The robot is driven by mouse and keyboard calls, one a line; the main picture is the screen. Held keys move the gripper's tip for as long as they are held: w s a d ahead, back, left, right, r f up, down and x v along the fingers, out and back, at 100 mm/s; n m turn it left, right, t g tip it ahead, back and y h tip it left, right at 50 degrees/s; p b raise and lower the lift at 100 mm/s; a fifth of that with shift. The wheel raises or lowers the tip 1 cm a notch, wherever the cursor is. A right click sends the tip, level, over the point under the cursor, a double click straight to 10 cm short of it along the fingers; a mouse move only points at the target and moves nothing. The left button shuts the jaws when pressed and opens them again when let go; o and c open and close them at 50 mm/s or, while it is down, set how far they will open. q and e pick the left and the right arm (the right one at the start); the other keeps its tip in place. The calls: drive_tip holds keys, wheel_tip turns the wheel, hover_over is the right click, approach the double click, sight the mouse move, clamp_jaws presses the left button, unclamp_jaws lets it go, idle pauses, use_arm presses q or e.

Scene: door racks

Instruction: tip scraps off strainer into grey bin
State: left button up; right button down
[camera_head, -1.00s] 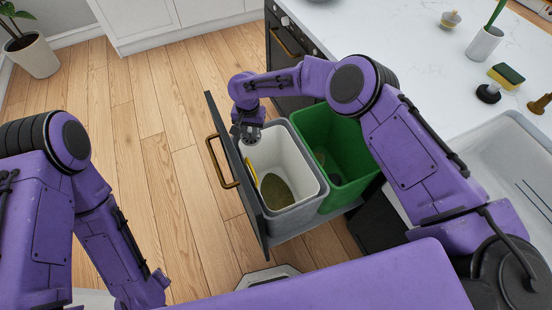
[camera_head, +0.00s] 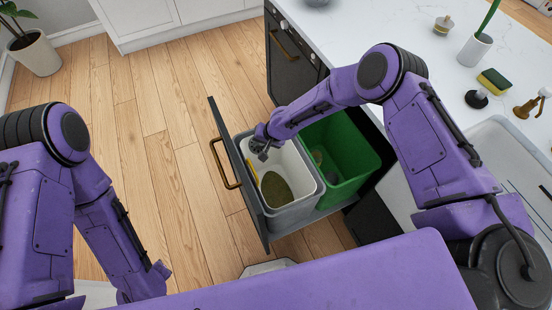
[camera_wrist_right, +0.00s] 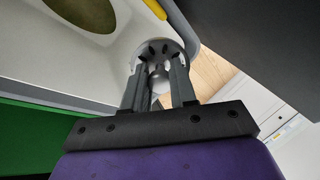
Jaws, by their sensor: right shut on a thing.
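The grey bin (camera_head: 293,215) stands in the pulled-out drawer. It has a grey rim and a pale inside, with an olive-green patch (camera_head: 275,188) at its bottom. My right gripper (camera_head: 262,151) is over the bin's far left corner. In the right wrist view my right gripper (camera_wrist_right: 158,92) is shut on the strainer (camera_wrist_right: 153,47), a small round grey piece with dark slots. The strainer is beside the bin's rim in that view and looks tilted. I cannot make out scraps on it. My left arm comes in at the left, but its gripper is out of view.
A green bin (camera_head: 350,160) stands right of the grey one. The drawer front (camera_head: 236,180) with its brass handle borders the grey bin on the left. The counter (camera_head: 400,25) holds a sponge (camera_head: 494,81) and a cup with a brush. Wood floor lies free at left.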

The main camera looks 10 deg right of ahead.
drive_tip(key=shift+r, duration=0.1)
drive_tip(key=shift+s+d, duration=0.1)
drive_tip(key=shift+d, duration=0.1)
drive_tip(key=shift+s+t+y+b, duration=0.25)
drive_tip(key=shift+t+y+b, duration=0.05)
drive_tip(key=shift+b, duration=0.45)
drive_tip(key=shift+d+b, duration=0.1)
drive_tip(key=shift+b, duration=0.25)
drive_tip(key=shift+d+b, duration=0.2)
drive_tip(key=shift+b, duration=0.1)
drive_tip(key=t+y+b, duration=0.2)
drive_tip(key=b, duration=0.5)
drive_tip(key=s+d+t+y+b, duration=0.1)
drive_tip(key=t+y+b, duration=0.1)
drive_tip(key=b, duration=0.5)
drive_tip(key=t+y+b, duration=0.2)
drive_tip(key=b, duration=0.5)
drive_tip(key=shift+s+d+r, duration=0.2)
drive_tip(key=shift+d+r, duration=0.05)
drive_tip(key=shift+d, duration=0.05)
idle(1.8)
drive_tip(key=shift+s+d+t+y+b, duration=0.4)
drive_tip(key=shift+t+y+b, duration=0.1)
drive_tip(key=shift+b, duration=0.95)
